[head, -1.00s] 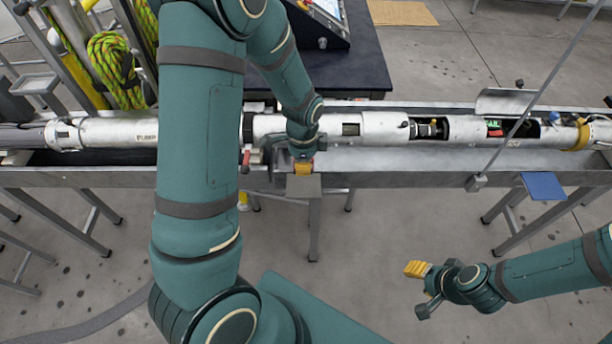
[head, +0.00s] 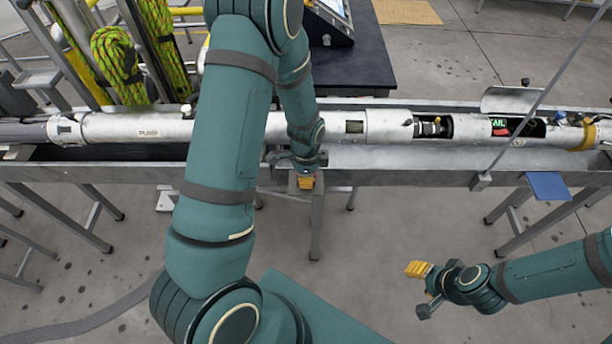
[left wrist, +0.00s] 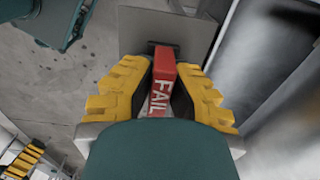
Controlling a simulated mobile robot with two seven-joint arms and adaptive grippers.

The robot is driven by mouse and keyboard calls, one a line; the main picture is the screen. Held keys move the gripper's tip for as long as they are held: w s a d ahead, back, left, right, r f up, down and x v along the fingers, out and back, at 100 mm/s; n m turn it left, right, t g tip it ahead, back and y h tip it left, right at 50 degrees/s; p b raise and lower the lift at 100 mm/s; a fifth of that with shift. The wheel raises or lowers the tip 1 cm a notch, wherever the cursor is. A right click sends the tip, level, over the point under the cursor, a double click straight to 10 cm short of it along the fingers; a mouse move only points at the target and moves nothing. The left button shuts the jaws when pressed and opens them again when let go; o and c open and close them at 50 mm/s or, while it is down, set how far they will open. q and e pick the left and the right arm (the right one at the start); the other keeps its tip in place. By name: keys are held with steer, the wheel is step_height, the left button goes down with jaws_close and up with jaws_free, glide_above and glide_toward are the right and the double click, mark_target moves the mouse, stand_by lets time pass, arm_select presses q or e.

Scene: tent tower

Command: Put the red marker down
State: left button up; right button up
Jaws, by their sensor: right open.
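The red marker (left wrist: 163,82) with white FAIL lettering sits between the yellow fingers of my left gripper (left wrist: 166,72) in the left wrist view. The fingers are closed in against both its sides. Its far end is over a small grey plate (left wrist: 195,30), by a dark slot or shadow; I cannot tell whether it touches. In the head view my left gripper (head: 306,181) is at the small grey stand at the front edge of the long trough (head: 400,160), and mostly hides the marker. My right gripper (head: 427,287) is open and empty at lower right, over the floor.
A long silver tube (head: 385,128) lies in the trough, with openings toward the right showing inner parts and a green and red label. A blue plate (head: 546,186) juts out at the front right. Green rope (head: 118,65) hangs at the left. A dark table (head: 350,60) stands behind.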

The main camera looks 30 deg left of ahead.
arm_select(q)
steer(key=o, duration=0.3)
steer(key=shift+w+r+p, duration=0.1)
steer(key=shift+r+p, duration=0.2)
steer(key=shift+r, duration=0.05)
step_height(320, 180, up, 11)
steer(key=shift+p, duration=0.3)
steer(key=shift+d, duration=0.1)
steer(key=s+d+f+n+h, duration=0.1)
steer(key=s+d+f+n, duration=0.2)
steer(key=d+f+n, duration=0.1)
steer(key=s+d+f+n+t+h, duration=0.1)
steer(key=s+d+f+n, duration=0.1)
steer(key=d+f+n, duration=0.3)
steer(key=s+d+f+n+t+h, duration=0.1)
steer(key=s+d+f+n, duration=0.2)
steer(key=d, duration=0.4)
steer(key=shift+s+d+f+n+h, duration=0.15)
steer(key=shift+d+f+n+h, duration=0.05)
steer(key=shift+f+n, duration=0.2)
steer(key=shift+s+d+f+n+h, duration=0.15)
steer(key=shift+f+n+h, duration=0.05)
steer(key=shift+f+n, duration=0.2)
